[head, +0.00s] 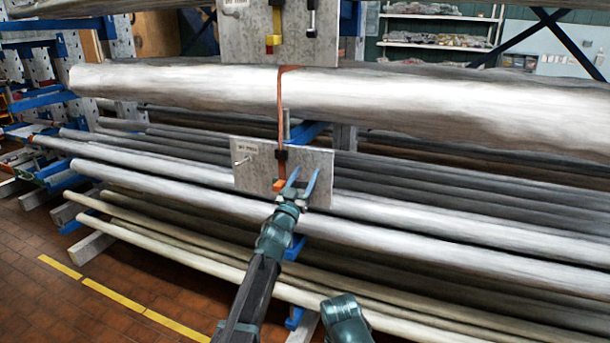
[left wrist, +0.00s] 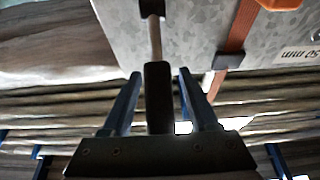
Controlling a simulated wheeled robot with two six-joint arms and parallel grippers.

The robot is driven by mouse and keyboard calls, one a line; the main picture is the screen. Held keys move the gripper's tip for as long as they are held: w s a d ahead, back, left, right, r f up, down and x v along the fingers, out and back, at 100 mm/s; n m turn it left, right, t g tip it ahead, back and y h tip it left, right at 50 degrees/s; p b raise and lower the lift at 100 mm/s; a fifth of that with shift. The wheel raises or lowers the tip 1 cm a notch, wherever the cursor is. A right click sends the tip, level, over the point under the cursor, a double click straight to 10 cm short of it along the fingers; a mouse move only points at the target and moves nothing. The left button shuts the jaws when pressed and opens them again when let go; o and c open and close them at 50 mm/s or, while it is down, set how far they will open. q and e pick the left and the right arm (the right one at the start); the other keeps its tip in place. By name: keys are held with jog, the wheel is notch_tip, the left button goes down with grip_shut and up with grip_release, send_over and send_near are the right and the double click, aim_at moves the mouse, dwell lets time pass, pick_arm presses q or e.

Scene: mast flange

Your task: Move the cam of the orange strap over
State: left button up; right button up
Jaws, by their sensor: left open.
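The orange strap (head: 281,115) hangs over the thick pale pole down to the lower metal plate (head: 243,177), through a black buckle (head: 281,154). An orange block (head: 279,184), which looks like its cam, is at the plate's lower part. In the left wrist view, which is upside down, the strap (left wrist: 238,35), buckle (left wrist: 229,61) and part of the orange piece (left wrist: 281,4) show at upper right. My left gripper (head: 302,180) is open in front of the plate, right of the orange block. A dark handle (left wrist: 158,95) on a thin rod shows between its fingers; contact cannot be told.
An upper plate (head: 240,40) carries a yellow part (head: 273,42) and a black part with a rod (head: 312,18). The thick pole (head: 430,105) and several long pipes (head: 420,230) on a blue rack run across. Tiled floor (head: 50,300) is clear at lower left.

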pick_arm(q)
jog(key=shift+c, duration=0.3)
grip_shut()
dwell(1.1)
